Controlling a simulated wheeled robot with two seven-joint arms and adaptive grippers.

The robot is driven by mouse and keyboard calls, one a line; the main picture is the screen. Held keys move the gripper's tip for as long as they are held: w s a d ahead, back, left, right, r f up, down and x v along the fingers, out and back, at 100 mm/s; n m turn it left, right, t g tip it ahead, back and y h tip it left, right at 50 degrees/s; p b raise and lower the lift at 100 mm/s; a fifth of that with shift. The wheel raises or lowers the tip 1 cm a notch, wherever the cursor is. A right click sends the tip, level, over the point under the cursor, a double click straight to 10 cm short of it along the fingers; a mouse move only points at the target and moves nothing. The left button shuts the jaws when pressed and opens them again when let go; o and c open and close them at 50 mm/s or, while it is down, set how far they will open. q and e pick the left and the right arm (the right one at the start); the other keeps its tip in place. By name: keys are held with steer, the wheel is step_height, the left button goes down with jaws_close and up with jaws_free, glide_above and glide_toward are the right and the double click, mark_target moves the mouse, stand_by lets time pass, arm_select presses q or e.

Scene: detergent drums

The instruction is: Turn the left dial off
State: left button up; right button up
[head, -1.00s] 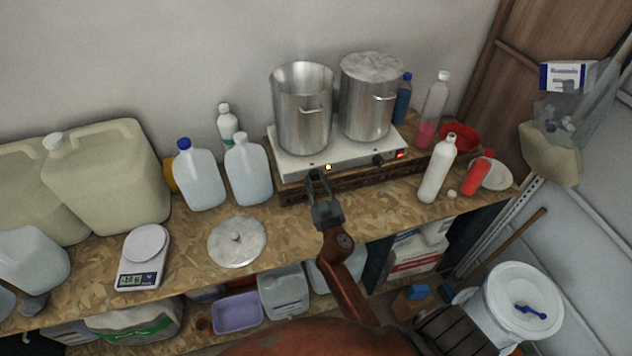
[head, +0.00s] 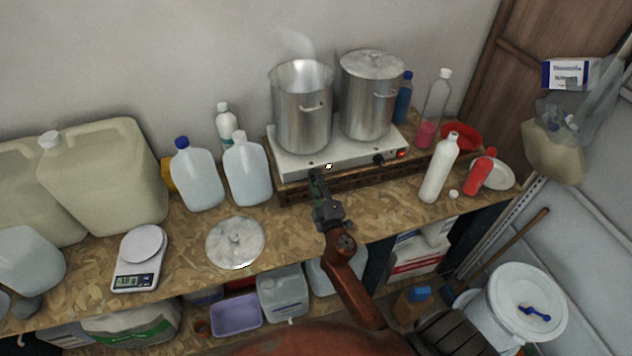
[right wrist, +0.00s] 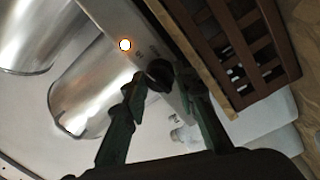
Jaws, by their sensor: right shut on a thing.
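A white two-burner hot plate (head: 292,167) stands on the bench with a steel pot (head: 303,115) on its left and a lidded steel pot (head: 369,100) on its right. My right gripper (head: 316,175) is at the front panel's left side, shut on the left dial. The right wrist view shows this black dial (right wrist: 160,73) between the fingertips; in the head view the gripper hides it. A small lit lamp (head: 328,166) glows beside it, and also in the right wrist view (right wrist: 125,44). The right dial (head: 379,160) is free, beside a red-lit switch (head: 402,154). My left gripper is out of view.
Clear jugs (head: 247,170) stand left of the hot plate. A pot lid (head: 236,243) and a scale (head: 139,258) lie at front left. A white bottle (head: 438,168) and a red bottle (head: 480,173) stand to the right. The hot plate rests on a slatted wooden crate (head: 300,192).

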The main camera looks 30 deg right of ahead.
steer(key=n+y+p, duration=0.1)
steer(key=n+p, duration=0.2)
steer(key=n, duration=1.3)
steer(key=shift+d, duration=0.1)
steer(key=shift+n, duration=0.4)
steer(key=o, duration=1.1)
steer(key=shift+o, duration=0.3)
steer(key=shift+s, duration=0.15)
steer(key=v, duration=1.1)
steer(key=shift+s+f, duration=0.15)
steer(key=shift+s, duration=0.25)
